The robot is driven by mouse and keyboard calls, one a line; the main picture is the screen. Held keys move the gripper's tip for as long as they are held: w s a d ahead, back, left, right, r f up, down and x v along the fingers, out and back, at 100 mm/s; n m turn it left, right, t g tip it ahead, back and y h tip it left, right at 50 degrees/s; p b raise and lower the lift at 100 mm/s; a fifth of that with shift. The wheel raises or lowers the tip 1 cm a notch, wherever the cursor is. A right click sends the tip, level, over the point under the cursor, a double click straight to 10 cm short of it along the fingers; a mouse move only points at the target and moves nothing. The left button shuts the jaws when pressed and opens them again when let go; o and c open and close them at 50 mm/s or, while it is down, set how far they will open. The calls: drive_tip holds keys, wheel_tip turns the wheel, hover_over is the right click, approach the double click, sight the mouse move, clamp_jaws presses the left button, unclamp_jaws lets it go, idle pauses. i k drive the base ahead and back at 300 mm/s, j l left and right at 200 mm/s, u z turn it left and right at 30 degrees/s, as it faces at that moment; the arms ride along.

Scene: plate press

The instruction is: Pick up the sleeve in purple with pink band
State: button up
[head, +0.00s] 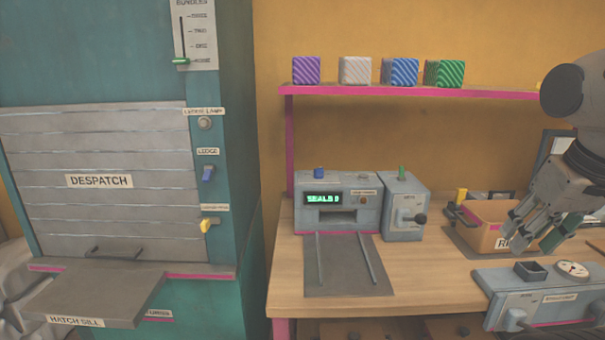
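A small purple block with paler diagonal stripes (306,70) stands at the left end of the pink-edged shelf. It is the only purple thing I can make out, and I cannot tell a pink band on it. My gripper (535,232) is far off to the lower right, in front of the cardboard box and well below the shelf. A dark green piece (561,230) shows beside its fingers; I cannot tell whether it is held, part of the gripper, or behind it. How far apart the fingers are is unclear.
White (355,70), blue (399,71) and green (444,73) blocks share the shelf (480,94). Below, a grey machine (338,205) reading "SEALED" stands on the wooden bench (430,290). The cardboard box (482,232) is at right. The despatch hatch (100,215) and its sill (95,297) are at left.

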sight(306, 70)
drive_tip(key=i+j, duration=0.35)
drive_tip(key=j, duration=0.15)
drive_tip(key=i+j, duration=0.3)
drive_tip(key=j, duration=0.2)
drive_tip(key=k, duration=0.5)
drive_tip(key=i, duration=0.5)
